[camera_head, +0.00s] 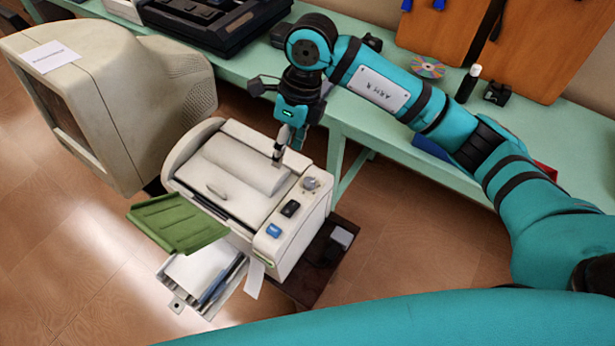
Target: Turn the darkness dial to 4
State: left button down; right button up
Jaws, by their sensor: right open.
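The white machine (228,168) stands in the middle of the head view. A small round grey dial (311,183) sits at the far end of its right-hand control strip. The dial's markings are too small to read, so its setting cannot be told. My right gripper (279,155) points down over the machine's lid, to the left of the dial and apart from it. It is open, and nothing shows between its fingers. My left gripper is not in view.
The strip also carries a black switch (290,208) and a blue button (273,230). A green tray (178,222) juts from the machine's front. A bulky monitor (100,105) stands close on the left. A green bench (362,128) runs behind.

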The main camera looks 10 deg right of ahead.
aim_at(309, 181)
jog(key=w+d+h, duration=0.2)
jog(key=d+h, duration=0.1)
jog(key=d, duration=0.2)
jog(key=shift+m+t, duration=0.3)
jog(key=shift+t, duration=0.1)
notch_tip(309, 181, down, 15)
jog(key=p, duration=0.3)
jog(key=shift+s+r, duration=0.1)
jog(key=shift+r, duration=0.1)
jog(key=shift+f, duration=0.75)
jog(key=shift+c, duration=0.4)
grip_shut()
